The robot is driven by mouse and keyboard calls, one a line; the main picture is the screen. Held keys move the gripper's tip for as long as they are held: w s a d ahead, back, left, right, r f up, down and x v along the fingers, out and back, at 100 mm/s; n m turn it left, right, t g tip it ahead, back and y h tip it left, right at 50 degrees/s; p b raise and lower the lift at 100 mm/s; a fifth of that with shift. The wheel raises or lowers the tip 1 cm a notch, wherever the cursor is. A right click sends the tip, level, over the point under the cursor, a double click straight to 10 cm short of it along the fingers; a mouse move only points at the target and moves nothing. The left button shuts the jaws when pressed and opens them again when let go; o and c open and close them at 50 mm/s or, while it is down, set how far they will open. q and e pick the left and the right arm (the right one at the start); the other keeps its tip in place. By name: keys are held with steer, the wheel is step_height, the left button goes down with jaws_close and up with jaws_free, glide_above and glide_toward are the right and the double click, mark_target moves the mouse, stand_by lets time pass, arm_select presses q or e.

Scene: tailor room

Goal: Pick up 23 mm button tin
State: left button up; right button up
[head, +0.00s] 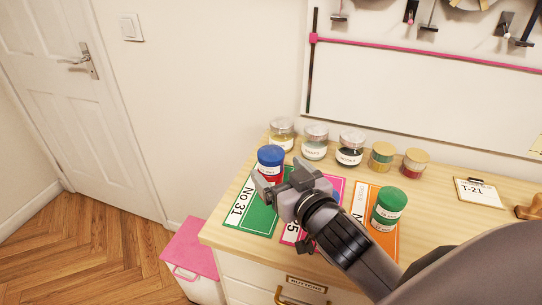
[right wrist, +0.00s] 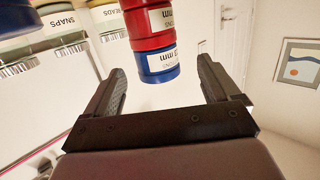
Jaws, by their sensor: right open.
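A blue tin (head: 270,155) with a white label stands on a red tin (head: 271,178) at the left of the counter. In the right wrist view, which is upside down, the blue tin (right wrist: 159,64) and red tin (right wrist: 148,25) show close up. Their labels end in "mm", but I cannot read the full sizes. My right gripper (head: 280,181) is open and empty just in front of the stack, partly hiding it. In the wrist view the blue tin lies ahead, between the spread fingers (right wrist: 163,78), apart from both. My left gripper is not in view.
Two stacked green tins (head: 389,202) stand on an orange card (head: 361,205) to the right. Several lidded jars (head: 315,143) line the back, with a yellow-green tin (head: 382,157) and a red-and-gold tin (head: 416,163). A green card (head: 257,222) lies under the stack. A clipboard (head: 479,193) lies right.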

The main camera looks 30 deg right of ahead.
mark_target(277, 164)
steer(key=w, duration=0.4)
steer(key=shift+w+d+p, duration=0.1)
steer(key=shift+d+p, duration=0.2)
steer(key=shift+p, duration=0.1)
steer(key=shift+w+f, duration=0.15)
steer(key=shift+w, duration=0.4)
steer(key=shift+c, duration=0.3)
steer(key=c, duration=1.1)
steer(key=shift+o, duration=0.2)
